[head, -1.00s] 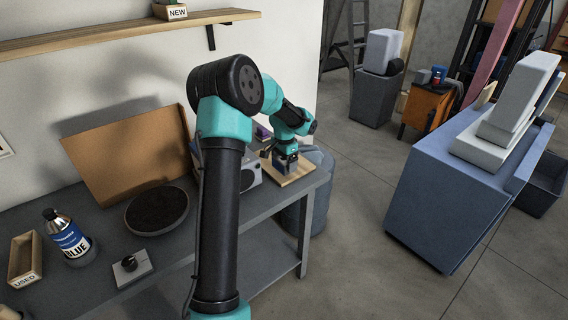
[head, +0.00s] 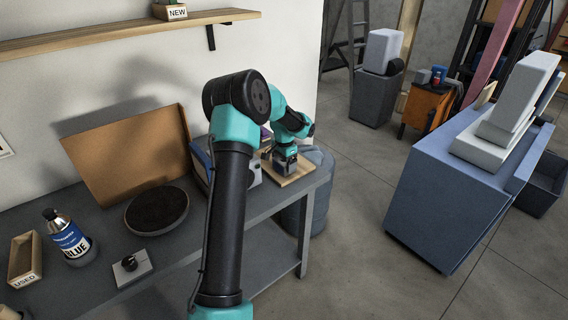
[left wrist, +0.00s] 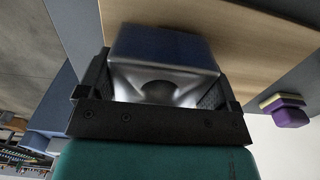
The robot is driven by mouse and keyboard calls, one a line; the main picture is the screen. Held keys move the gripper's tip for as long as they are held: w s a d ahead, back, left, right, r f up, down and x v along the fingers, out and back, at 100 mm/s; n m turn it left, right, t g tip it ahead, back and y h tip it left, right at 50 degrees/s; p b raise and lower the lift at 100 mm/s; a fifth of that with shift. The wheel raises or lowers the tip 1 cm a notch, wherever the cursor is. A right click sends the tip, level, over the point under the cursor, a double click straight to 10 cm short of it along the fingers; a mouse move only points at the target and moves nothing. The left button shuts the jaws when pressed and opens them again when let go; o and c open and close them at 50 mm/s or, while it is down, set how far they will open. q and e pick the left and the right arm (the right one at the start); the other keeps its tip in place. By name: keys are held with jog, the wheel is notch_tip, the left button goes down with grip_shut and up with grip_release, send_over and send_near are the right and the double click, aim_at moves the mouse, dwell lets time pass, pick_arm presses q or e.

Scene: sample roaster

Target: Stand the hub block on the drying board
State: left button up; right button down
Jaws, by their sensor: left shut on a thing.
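My left gripper (head: 285,155) reaches over the right end of the bench and is shut on the hub block, a metallic grey block. In the left wrist view the hub block (left wrist: 160,75) sits between the two dark jaws (left wrist: 158,100), with a dark bluish face at its far side. The pale wooden drying board (head: 303,169) lies under the gripper at the bench's right end; it also shows beyond the block in the left wrist view (left wrist: 255,35). I cannot tell whether the block touches the board. My right gripper is not in view.
A purple and yellow item (left wrist: 288,113) lies beside the board. A grey box (head: 253,170) stands left of the board, partly behind my arm. A dark round plate (head: 157,210), a tilted brown panel (head: 130,155) and a blue-labelled bottle (head: 68,237) stand farther left.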

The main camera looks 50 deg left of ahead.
pick_arm(q)
jog(key=shift+f, duration=0.2)
jog(key=o, duration=1.1)
jog(key=shift+f, duration=0.1)
notch_tip(320, 180, up, 12)
jog(key=shift+r, duration=0.2)
dwell(0.4)
